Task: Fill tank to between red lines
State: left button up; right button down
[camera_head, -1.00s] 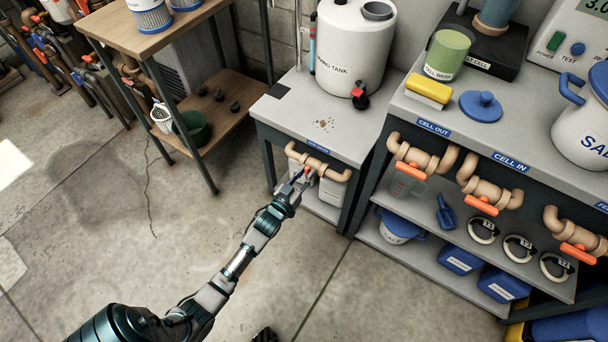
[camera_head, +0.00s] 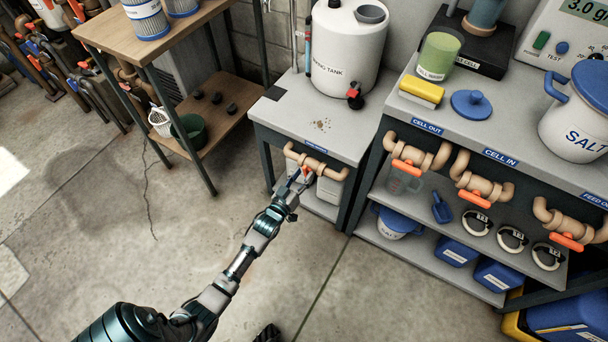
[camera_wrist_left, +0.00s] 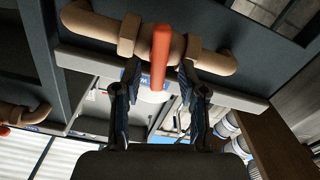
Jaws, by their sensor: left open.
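The white tank (camera_head: 345,50) stands on the grey bench at the back, with a red and black tap low on its front. A thin upright tube (camera_head: 308,45) with blue and red parts stands just left of it; no red lines can be made out. A tan pipe valve (camera_head: 326,170) with an orange-red handle (camera_head: 307,171) is on the bench front below the tank. My left gripper (camera_head: 300,182) is open at this handle. In the left wrist view the handle (camera_wrist_left: 161,55) lies between the two spread fingers (camera_wrist_left: 160,90). My right gripper is not in view.
To the right, a bench (camera_head: 450,105) carries more tan valves with orange handles, labelled CELL OUT and CELL IN, and a salt bucket (camera_head: 578,112). A wooden shelf unit (camera_head: 205,125) stands left. The concrete floor (camera_head: 120,240) between is clear.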

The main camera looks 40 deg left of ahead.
pick_arm(q)
jog(key=v, duration=1.1)
jog(key=shift+f, duration=0.15)
